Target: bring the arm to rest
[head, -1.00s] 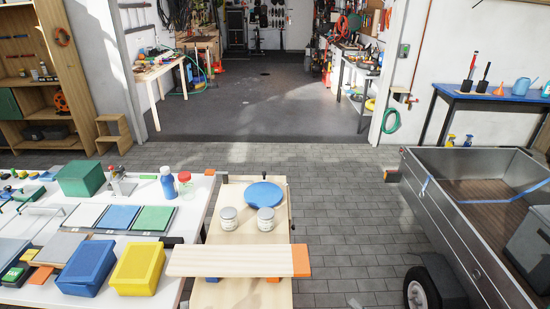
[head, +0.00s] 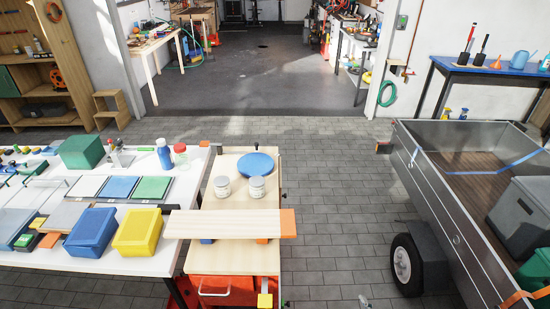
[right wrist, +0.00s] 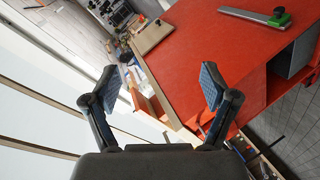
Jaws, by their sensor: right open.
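My right gripper (right wrist: 160,88) shows in the right wrist view, with its two blue-padded fingers spread apart and nothing between them. A red surface (right wrist: 215,45) lies beyond the fingers, and I see no contact with it. Neither of my grippers nor arms shows in the head view. The wooden workbench (head: 232,262) there carries a pale plank (head: 225,224) with an orange end, two lidded tins (head: 222,187) (head: 256,188) and a blue disc (head: 257,163).
A white table (head: 130,263) at left holds a blue box (head: 92,230), a yellow box (head: 138,231) and several other items. A metal trailer (head: 437,205) stands at right. Paved floor (head: 335,200) between bench and trailer is clear. A green-knobbed metal bar (right wrist: 256,17) lies on the red surface.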

